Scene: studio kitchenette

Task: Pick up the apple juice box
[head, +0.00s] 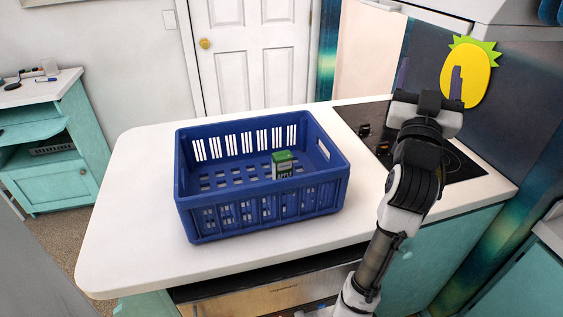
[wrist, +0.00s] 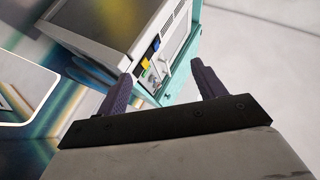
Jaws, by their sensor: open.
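The apple juice box (head: 283,165) is a small green and white carton marked "APPLE". It stands inside the blue plastic crate (head: 262,232) on the white counter, toward the crate's right side. Its lower part is partly hidden by the crate's front wall. My gripper (head: 430,80) is raised over the dark cooktop, to the right of the crate and well apart from the box. In the wrist view its two dark fingers (wrist: 160,85) are spread with nothing between them. The juice box does not show in the wrist view.
The white counter (head: 130,220) is bare left of the crate. A dark cooktop (head: 465,165) lies under my arm. A yellow pineapple shape (head: 468,75) is on the wall behind my gripper. A teal cabinet (head: 60,175) stands at the far left.

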